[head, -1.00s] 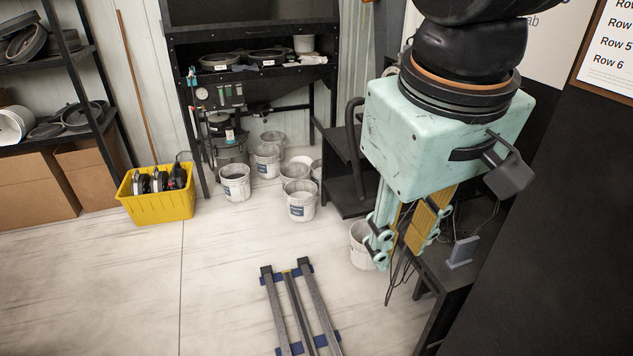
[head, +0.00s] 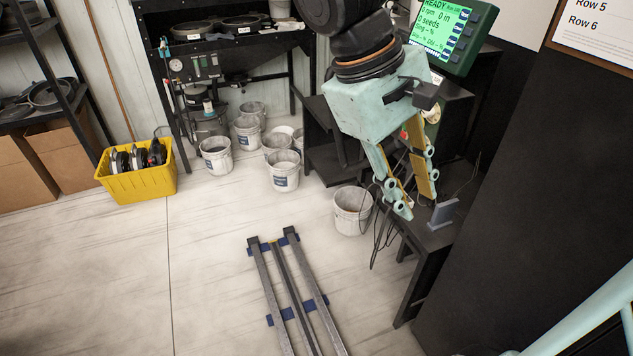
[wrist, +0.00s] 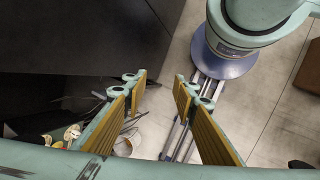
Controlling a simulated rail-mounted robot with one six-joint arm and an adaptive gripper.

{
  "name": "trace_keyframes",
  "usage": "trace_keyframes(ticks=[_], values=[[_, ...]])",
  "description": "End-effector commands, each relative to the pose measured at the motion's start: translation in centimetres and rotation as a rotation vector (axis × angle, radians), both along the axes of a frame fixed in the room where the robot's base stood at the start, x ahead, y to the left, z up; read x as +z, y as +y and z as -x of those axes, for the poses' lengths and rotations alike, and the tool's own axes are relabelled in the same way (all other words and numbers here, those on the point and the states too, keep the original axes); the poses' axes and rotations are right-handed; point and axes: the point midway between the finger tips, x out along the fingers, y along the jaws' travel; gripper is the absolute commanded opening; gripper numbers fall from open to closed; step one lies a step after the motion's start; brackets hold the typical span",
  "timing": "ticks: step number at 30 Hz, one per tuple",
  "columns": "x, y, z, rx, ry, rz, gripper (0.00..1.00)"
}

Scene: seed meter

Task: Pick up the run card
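My gripper (head: 415,203) is open, with a clear gap between its yellow-padded fingers and nothing held. It points down over the dark bench (head: 428,238) at the right. In the wrist view its fingers (wrist: 160,84) are also apart and empty. A small upright grey-blue piece (head: 443,214) stands on the bench just right of the fingertips. I cannot tell whether it is the run card or a holder. No clearly recognisable run card shows; the gripper may hide part of the bench.
A monitor (head: 452,32) with a green screen stands behind the gripper. Dark cables hang by the bench. A white bucket (head: 352,212) stands on the floor beside it, and metal rails (head: 283,290) run over the floor. A dark panel (head: 540,170) rises at the right.

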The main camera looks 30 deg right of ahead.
Motion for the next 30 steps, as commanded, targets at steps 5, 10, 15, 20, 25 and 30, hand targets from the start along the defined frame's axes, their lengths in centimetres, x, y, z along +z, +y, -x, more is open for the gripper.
trace_keyframes(ticks=[5,10,15,20,25,30], values=[[-0.8,-1.9,-0.8,0.015,0.078,0.047,0.26],[-1.5,-3.6,-1.6,0.032,0.146,0.090,0.26],[-2.2,-5.3,-2.3,0.050,0.215,0.135,0.26],[-2.8,-7.0,-3.1,0.069,0.275,0.175,0.26],[-3.6,-8.7,-4.0,0.092,0.339,0.218,0.26],[-4.4,-10.4,-5.0,0.116,0.402,0.260,0.26]])
